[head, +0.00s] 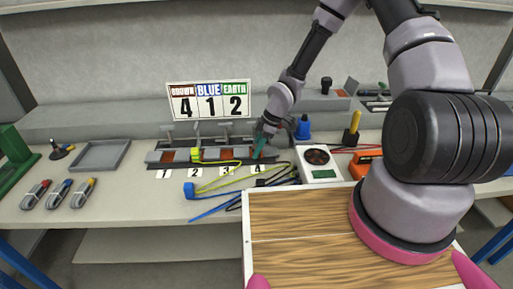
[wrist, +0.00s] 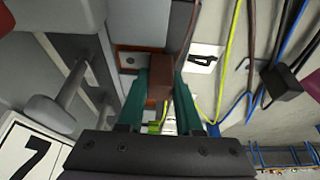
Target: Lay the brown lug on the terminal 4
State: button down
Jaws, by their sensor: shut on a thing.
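My gripper (wrist: 163,95) has green fingers shut on the brown lug (wrist: 158,66), a brown block in the wrist view. A brown cable (wrist: 187,32) shows beside it. Terminal 4 is an orange-brown pad (wrist: 128,70) with a grey plate, just beyond the lug and partly hidden by it; I cannot tell whether they touch. The label 4 (wrist: 203,58) lies to its right. In the head view my gripper (head: 261,146) is low over the right end of the terminal row, above its label 4 (head: 258,169); the lug is not clear there.
A sign (head: 209,101) reads brown 4, blue 1, earth 2. A yellow-green lug (head: 196,155) is at terminal 2. A blue lug (head: 189,190) lies in front on the bench among loose cables (head: 232,190). A meter-like white box (head: 318,163) stands right of terminal 4. Clamp levers (head: 196,131) rise behind the terminals.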

jog(key=shift+f, duration=0.15)
jog(key=c, duration=0.5)
grip_release()
jog(key=v, duration=1)
jog(key=shift+r, duration=0.4)
jog(key=shift+d, duration=0.15)
